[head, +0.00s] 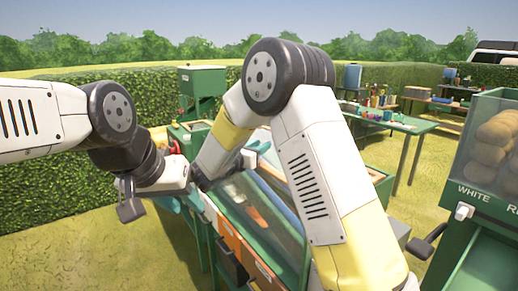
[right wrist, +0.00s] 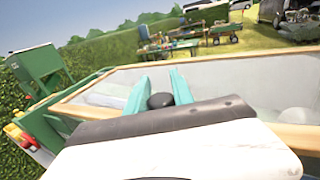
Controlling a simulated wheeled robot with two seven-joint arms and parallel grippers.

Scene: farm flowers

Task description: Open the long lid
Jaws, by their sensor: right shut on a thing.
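The long lid (head: 236,203) is a clear panel on a long green box in the middle of the head view. In the right wrist view its pale wooden frame (right wrist: 92,88) surrounds a see-through pane. My right gripper (right wrist: 158,92) has its teal fingers on either side of a dark round knob (right wrist: 160,101) and is shut on it. In the head view my right arm hides much of the lid's far end and the grip itself. My left gripper (head: 168,203) is at the box's left side, small and partly hidden; its opening is unclear. How far the lid is raised is unclear.
A green hopper (head: 203,82) stands behind the box. A green cabinet with a clear bin (head: 490,140) marked WHITE is at the right. A green table (head: 400,124) with small items stands further back. Hedges (head: 60,150) border the left; grass lies between.

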